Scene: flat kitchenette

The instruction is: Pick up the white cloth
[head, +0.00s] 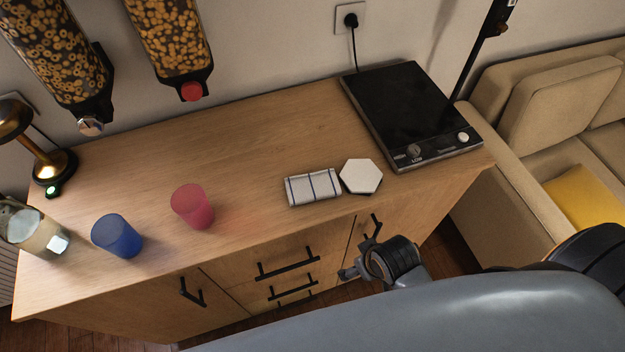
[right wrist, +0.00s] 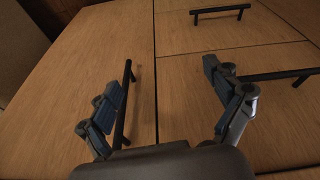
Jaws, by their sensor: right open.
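The white cloth (head: 313,187) with dark stripes lies folded on the wooden counter (head: 265,135), near its front edge in the head view. A white hexagonal coaster (head: 361,176) lies just right of it. My right gripper (head: 352,273) is in front of the cabinet, below and to the right of the cloth. The cloth does not show in the right wrist view. My left gripper is not in view.
A black hot plate (head: 405,110) stands at the counter's right end. A red cup (head: 192,207), a blue cup (head: 117,237) and a glass jar (head: 38,230) stand left. Black handles (head: 288,264) stick out from the cabinet front. The middle of the counter is clear.

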